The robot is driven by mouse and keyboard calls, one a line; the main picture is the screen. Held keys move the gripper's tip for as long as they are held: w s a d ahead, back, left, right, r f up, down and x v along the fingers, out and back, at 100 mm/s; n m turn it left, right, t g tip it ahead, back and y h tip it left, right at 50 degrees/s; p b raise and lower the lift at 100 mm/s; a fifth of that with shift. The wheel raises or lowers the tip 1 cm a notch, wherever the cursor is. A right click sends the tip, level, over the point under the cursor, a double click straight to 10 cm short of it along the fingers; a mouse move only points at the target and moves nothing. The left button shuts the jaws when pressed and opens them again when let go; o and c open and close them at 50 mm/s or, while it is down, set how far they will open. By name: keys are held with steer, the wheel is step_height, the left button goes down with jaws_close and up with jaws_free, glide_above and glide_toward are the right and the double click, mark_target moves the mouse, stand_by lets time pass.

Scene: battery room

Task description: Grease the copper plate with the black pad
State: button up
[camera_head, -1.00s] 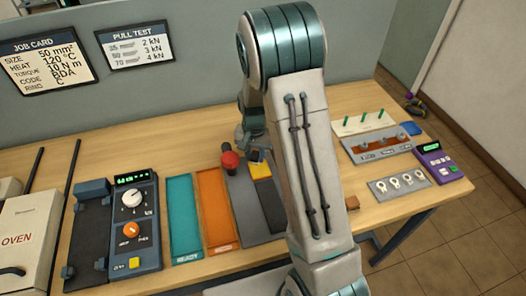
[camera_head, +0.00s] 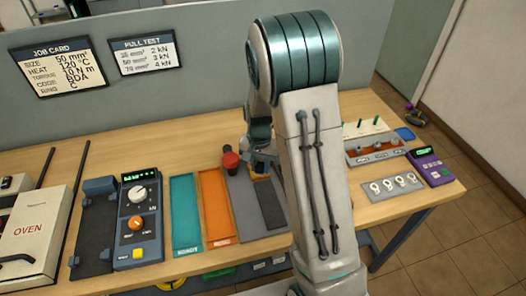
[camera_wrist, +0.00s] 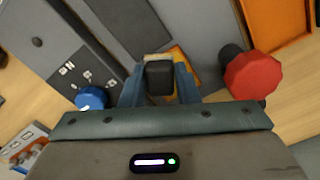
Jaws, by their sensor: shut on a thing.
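My gripper (camera_wrist: 158,85) is shut on a small black block, which looks like the black pad (camera_wrist: 160,78). In the wrist view its blue-grey fingers stand on both sides of the block. A yellow-orange piece (camera_wrist: 183,62) shows just behind the pad; I cannot tell whether they touch. In the head view my gripper (camera_head: 263,160) is low over the grey base beside the red knob, and the pad is hard to make out. A reddish-brown bar with several knobs (camera_head: 372,146) at the right may be the copper plate, partly hidden by my arm.
The red knob (camera_head: 231,159) stands close to the left of my gripper; the wrist view also shows a blue knob (camera_wrist: 90,97). Teal (camera_head: 185,215) and orange (camera_head: 216,205) trays lie left. A purple meter (camera_head: 430,165) is at the right edge.

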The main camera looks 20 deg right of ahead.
steer(key=shift+r+p, duration=1.35)
steer(key=shift+r, duration=1.05)
